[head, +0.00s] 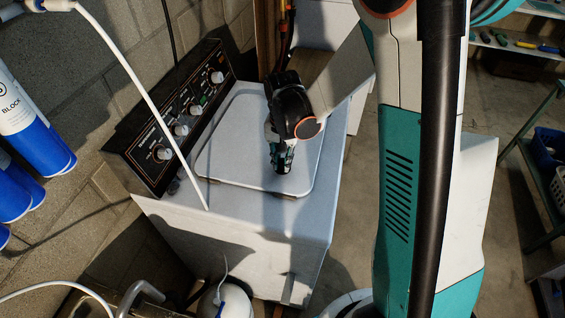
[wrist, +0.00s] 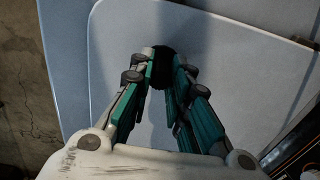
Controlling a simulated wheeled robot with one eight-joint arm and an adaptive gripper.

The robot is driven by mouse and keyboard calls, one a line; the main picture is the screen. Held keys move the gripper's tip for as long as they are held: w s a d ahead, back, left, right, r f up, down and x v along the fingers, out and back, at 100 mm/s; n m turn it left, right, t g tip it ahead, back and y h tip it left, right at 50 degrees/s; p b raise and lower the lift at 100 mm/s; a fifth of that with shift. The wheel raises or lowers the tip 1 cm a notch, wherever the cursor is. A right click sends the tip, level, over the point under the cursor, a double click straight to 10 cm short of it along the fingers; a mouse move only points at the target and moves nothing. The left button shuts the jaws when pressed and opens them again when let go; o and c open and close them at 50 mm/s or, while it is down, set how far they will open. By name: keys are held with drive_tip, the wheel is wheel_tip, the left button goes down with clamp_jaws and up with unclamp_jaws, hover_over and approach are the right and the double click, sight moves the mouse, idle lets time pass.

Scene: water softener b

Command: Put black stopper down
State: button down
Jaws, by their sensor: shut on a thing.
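My gripper (head: 283,163) points down over the white lid of the washer in the head view. In the wrist view my gripper (wrist: 166,80) has its teal-padded fingers closed around a small round black stopper (wrist: 163,66), which sits between the fingertips. The stopper is mostly hidden by the fingers in the head view. The lid (head: 225,150) lies flat under the gripper. I cannot tell whether the stopper touches the lid.
The washer's black control panel (head: 170,120) with knobs stands along the back left of the top. A white hose (head: 130,75) crosses in front of it. Blue and white cylinders (head: 30,125) hang on the wall at left. The lid around the gripper is clear.

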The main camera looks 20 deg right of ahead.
drive_tip(key=shift+f, duration=0.55)
drive_tip(key=shift+f, duration=0.15)
drive_tip(key=c, duration=1.5)
unclamp_jaws()
